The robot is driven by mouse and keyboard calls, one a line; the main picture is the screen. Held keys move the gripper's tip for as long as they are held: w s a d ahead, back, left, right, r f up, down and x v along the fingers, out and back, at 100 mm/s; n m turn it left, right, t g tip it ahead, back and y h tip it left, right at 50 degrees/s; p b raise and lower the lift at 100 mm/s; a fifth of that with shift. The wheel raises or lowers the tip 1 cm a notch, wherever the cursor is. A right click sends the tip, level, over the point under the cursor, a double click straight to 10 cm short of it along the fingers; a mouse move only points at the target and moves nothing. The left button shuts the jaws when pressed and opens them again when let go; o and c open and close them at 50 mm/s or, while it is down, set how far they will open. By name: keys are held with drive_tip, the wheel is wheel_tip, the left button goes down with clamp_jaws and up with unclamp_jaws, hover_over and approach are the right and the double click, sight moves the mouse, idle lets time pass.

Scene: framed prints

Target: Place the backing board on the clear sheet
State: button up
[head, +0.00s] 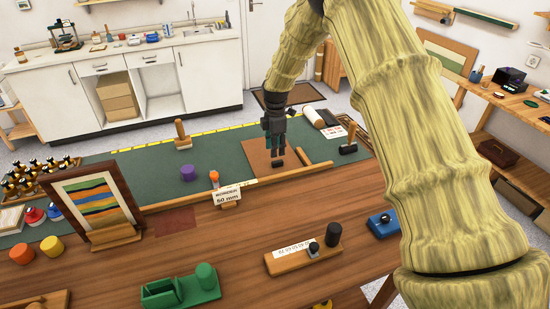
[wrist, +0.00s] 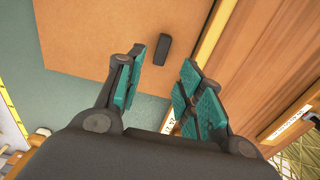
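The backing board appears to be the flat brown panel (head: 257,153) on the green mat; it fills the top of the wrist view (wrist: 90,35). A small black block (head: 277,163) stands on it, also in the wrist view (wrist: 164,48). My gripper (head: 273,150) is above the board close to the block. In the wrist view its teal-padded fingers (wrist: 164,72) are apart with nothing between them, and the block shows beyond the tips. I cannot make out the clear sheet in either view.
The green mat (head: 130,165) has free room left of the board. A wooden strip (head: 305,171) runs along the board's near edge. A purple cylinder (head: 188,173), a sign (head: 227,195) and a wooden-handled tool (head: 182,136) stand nearby. A framed print (head: 92,207) stands at left.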

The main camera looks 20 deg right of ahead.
drive_tip(key=shift+r+b, duration=0.75)
drive_tip(key=shift+r, duration=2.15)
